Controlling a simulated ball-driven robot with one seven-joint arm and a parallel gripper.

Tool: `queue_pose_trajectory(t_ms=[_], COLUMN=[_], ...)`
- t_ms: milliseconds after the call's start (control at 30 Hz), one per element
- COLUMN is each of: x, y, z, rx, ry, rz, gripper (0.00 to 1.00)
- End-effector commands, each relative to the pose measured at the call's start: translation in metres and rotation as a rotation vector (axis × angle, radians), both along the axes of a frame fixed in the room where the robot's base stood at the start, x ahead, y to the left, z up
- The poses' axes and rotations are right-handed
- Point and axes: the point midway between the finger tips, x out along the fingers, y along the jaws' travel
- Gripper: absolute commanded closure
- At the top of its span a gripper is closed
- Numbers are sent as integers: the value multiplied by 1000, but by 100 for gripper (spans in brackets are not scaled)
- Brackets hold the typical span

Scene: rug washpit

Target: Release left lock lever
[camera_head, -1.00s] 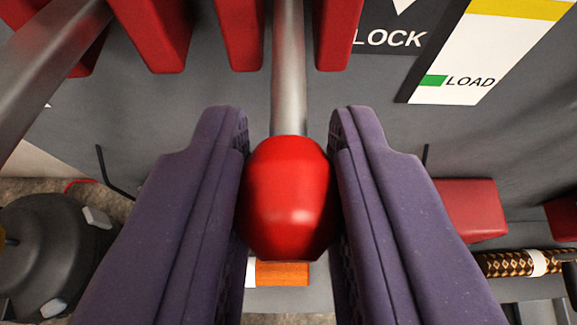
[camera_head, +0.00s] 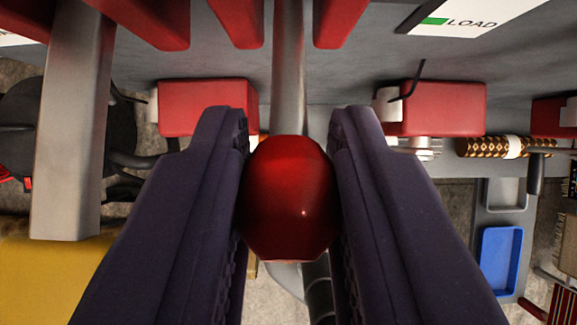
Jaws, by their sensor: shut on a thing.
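The lock lever shows as a grey metal rod (camera_head: 289,80) with a red rounded knob (camera_head: 289,198) at its near end. My gripper (camera_head: 289,190) has a purple finger on each side of the knob and is shut on it. The rod runs up the picture from the knob, between red blocks at the top edge. Its far end is out of view. I cannot tell from this view whether this is the left lever. A white sign marked LOAD with a green square (camera_head: 468,18) is at the upper right.
Red blocks sit left (camera_head: 207,106) and right (camera_head: 443,108) of the fingers on the grey panel. A grey post (camera_head: 72,130) stands at the left above a yellow surface (camera_head: 50,275). A patterned roll (camera_head: 497,147) and a blue tray (camera_head: 499,260) are at the right.

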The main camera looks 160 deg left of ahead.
Motion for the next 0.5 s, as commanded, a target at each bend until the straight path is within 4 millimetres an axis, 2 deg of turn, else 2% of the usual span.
queue_pose_trajectory(t_ms=[300,333,400,433,500], x=[1,1,1,1,1], y=[0,0,0,0,0], z=[2,2,1,1,1], rx=[0,0,0,0,0], ry=[-2,-3,-2,-2,-2], rz=[1,1,1,1,1], gripper=[100,70,54,50,50])
